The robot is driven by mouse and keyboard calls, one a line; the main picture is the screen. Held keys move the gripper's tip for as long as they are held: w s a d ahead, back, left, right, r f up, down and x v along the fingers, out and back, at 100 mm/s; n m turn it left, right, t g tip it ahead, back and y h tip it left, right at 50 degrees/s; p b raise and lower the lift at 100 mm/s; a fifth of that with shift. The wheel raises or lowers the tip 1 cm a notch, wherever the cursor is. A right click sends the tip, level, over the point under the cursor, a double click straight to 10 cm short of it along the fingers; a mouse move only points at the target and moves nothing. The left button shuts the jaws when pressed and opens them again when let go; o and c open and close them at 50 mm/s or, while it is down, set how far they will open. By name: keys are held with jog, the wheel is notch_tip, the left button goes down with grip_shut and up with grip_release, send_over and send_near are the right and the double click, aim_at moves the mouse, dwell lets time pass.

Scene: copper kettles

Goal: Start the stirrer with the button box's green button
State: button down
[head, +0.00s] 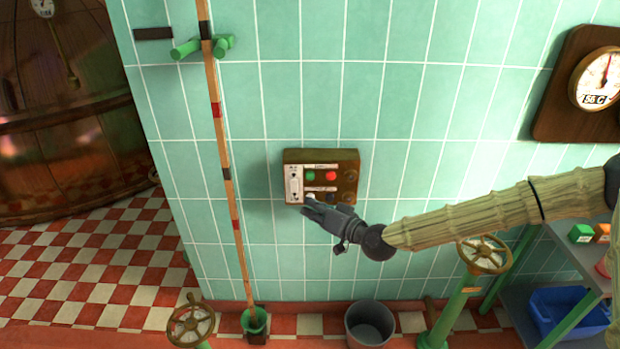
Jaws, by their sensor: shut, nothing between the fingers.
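The button box (347,163) is a brown box fixed on the green tiled wall. Its upper row shows the green button (310,175) at the left, a red button (331,175) and a dark one to the right. A white plate (294,183) is at its left side. A pale button (311,196) and darker ones sit in the lower row. My gripper (307,205) is shut and empty, with its tips at the box's lower left edge, below the green button. Whether the tips touch the box I cannot tell. The stirrer cannot be made out.
A striped pole (227,175) stands upright left of the box. Valve handwheels (191,322) and (484,255) stand low on both sides. A grey bucket (370,325) is on the floor below. A round gauge (597,80) hangs at right. A copper kettle (65,130) is at left.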

jog(key=shift+w+b, duration=1.6)
jog(key=shift+w, duration=2.6)
jog(key=shift+w+f+b, duration=0.1)
jog(key=shift+w+b, duration=0.2)
jog(key=shift+b, duration=0.25)
jog(key=shift+w+b, duration=0.5)
jog(key=shift+w, duration=0.05)
jog(key=shift+s, duration=0.9)
jog(key=shift+s+p, duration=0.6)
jog(key=shift+s, duration=1.9)
